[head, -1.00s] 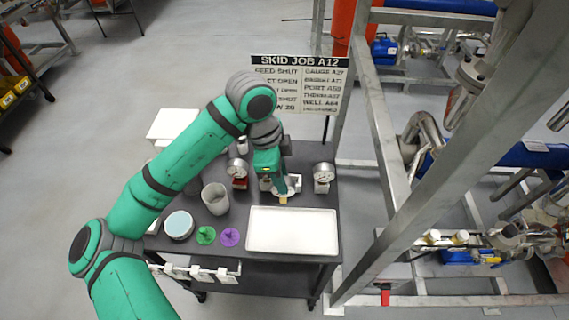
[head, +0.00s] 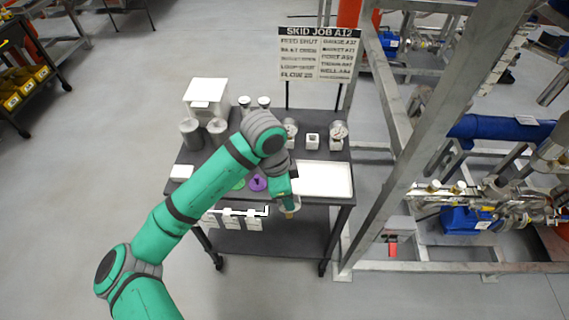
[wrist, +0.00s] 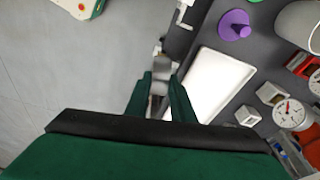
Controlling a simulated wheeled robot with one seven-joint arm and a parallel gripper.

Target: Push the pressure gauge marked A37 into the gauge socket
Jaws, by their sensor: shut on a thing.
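My gripper (head: 288,208) hangs over the cart's near edge. In the wrist view its two green fingers (wrist: 158,95) are closed on a small grey metallic piece, which looks like a pressure gauge (wrist: 157,88) seen edge-on. Its dial and marking are not readable. Two other gauges stand at the back of the cart, a left one (head: 290,127) and a right one (head: 338,130), with an empty white holder (head: 312,140) between them. I cannot pick out the gauge socket in these views.
The dark cart (head: 225,190) carries a white tray (head: 325,178), grey cups (head: 191,133) and a purple piece (head: 257,183). A job sign (head: 320,55) stands behind it. The pipe skid's grey frame (head: 385,190) rises on the right. Floor in front is clear.

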